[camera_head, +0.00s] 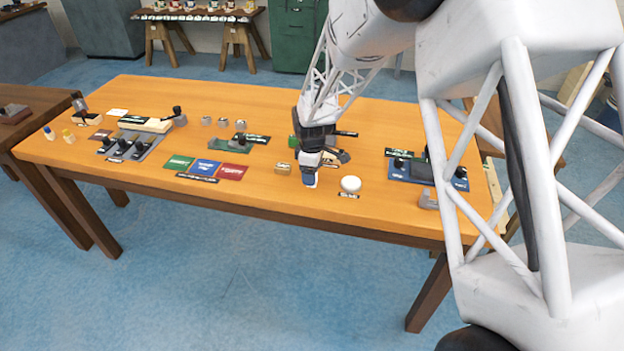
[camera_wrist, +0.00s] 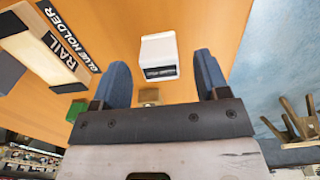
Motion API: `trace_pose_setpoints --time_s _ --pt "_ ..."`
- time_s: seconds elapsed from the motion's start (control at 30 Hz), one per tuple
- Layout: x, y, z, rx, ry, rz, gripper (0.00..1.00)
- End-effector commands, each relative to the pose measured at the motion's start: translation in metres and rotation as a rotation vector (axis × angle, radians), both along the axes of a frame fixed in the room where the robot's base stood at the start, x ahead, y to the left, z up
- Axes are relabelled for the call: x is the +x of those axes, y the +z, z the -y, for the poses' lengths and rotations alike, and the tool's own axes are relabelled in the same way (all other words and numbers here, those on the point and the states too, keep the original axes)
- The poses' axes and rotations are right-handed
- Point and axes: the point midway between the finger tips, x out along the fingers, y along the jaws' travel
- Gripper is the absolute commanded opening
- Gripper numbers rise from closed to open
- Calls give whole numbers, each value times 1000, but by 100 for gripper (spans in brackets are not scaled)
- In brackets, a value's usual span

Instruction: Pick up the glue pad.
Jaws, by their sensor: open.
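A white, rounded block that looks like the glue pad (camera_head: 350,184) stands near the table's front edge, with a small black label in front of it. In the wrist view the white block (camera_wrist: 158,48) lies beyond the fingertips, roughly in line with the gap between them; its label is too small to read. My gripper (camera_head: 309,178) is just left of the white block in the head view, pointing down. In the wrist view my gripper (camera_wrist: 162,72) has its two blue fingers spread, with nothing held between them. The white block is apart from both fingers.
A small tan block (camera_head: 283,168) is left of my gripper. A cream rail (camera_wrist: 45,58) with "RAIL" and "GLUE HOLDER" labels lies behind it. Coloured pads (camera_head: 206,168) lie further left, and a blue base (camera_head: 410,169) with dark parts stands right. Bare wood surrounds the white block.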

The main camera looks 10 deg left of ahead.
Motion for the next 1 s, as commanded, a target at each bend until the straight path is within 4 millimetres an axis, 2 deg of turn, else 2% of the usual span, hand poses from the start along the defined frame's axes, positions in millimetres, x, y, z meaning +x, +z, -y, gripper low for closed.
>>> trace_pose_setpoints --time_s 0.1,0.3,0.87,1.0 --pt "0 -15 1 -1 0 -2 68" --pt "0 -27 0 0 0 -1 68" --pt "0 -28 0 0 0 -1 68" --pt "0 -28 1 0 0 -1 47"
